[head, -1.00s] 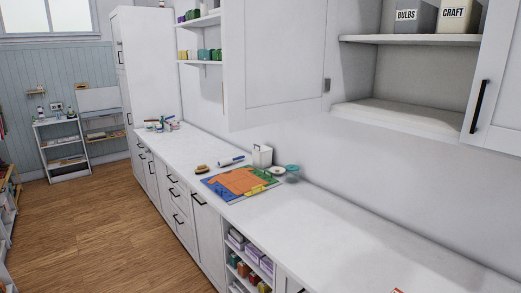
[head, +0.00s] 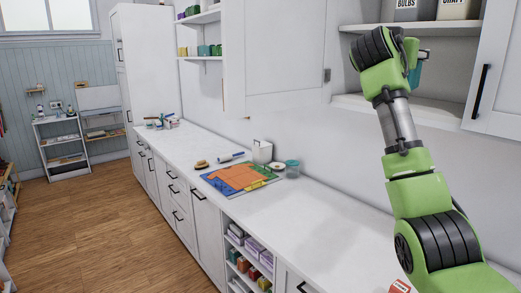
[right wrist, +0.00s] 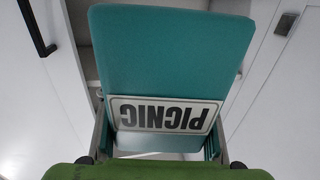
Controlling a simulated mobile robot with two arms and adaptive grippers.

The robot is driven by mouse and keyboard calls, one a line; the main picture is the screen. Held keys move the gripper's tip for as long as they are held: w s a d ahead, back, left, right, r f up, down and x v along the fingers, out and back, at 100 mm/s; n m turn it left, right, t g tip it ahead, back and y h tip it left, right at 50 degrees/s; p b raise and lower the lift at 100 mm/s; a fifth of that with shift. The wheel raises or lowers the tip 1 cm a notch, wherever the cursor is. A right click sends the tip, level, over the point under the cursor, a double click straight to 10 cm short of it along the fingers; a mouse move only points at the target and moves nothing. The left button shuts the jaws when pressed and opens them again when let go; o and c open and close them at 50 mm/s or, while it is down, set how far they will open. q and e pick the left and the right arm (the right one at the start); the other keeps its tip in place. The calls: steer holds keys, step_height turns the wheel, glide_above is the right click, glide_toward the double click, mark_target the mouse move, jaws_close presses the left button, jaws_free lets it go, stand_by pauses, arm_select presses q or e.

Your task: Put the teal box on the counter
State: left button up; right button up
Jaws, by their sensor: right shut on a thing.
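The teal box (right wrist: 170,60) fills the middle of the right wrist view, with a white label reading PICNIC upside down in that picture. My right gripper (right wrist: 158,142) is shut on the teal box, with a finger at each side. In the head view only a small teal part of the box (head: 416,72) shows beside my right wrist, in front of the open upper shelf. The rest of it is hidden by my arm. The white counter (head: 290,218) runs below, and the box is well above it. My left gripper is not in view.
An orange, blue and green mat (head: 237,180) lies on the counter, with a white holder (head: 262,151) and a teal-lidded jar (head: 292,168) beside it. The counter's near stretch is mostly clear. Storage bins (head: 408,10) stand on the upper shelf.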

steer(key=a+f+y, duration=0.1)
steer(key=f, duration=0.8)
steer(key=w+a+f+n+t+y+b, duration=0.1)
steer(key=a+f, duration=0.1)
steer(key=f, duration=0.8)
steer(key=shift+w+a+n+b, duration=0.3)
steer(key=s+a+f+y, duration=0.1)
steer(key=s+f, duration=0.1)
steer(key=f, duration=0.4)
steer(key=s+a+f+n+t+y+b, duration=0.1)
steer(key=s+a+f, duration=0.1)
steer(key=f, duration=0.4)
steer(key=s+a+f+n+t+y+b, duration=0.1)
steer(key=s+f, duration=0.1)
steer(key=f, duration=0.5)
steer(key=shift+s+a, duration=0.15)
steer(key=shift+a, duration=0.05)
steer(key=shift+c, duration=0.2)
steer(key=s+a+f+n+y+b, duration=0.2)
steer(key=s+a+f+y, duration=0.15)
steer(key=s+f, duration=0.9)
steer(key=s+a+f+n+y+b, duration=0.1)
steer(key=s+a+f, duration=0.1)
steer(key=s, duration=0.5)
steer(key=s+a+f+n+t+y+b, duration=0.1)
steer(key=s+a+f+y, duration=0.1)
steer(key=s, duration=0.5)
steer(key=shift+s+a+f, duration=0.2)
steer(key=shift+s+f, duration=0.1)
steer(key=shift+f, duration=0.45)
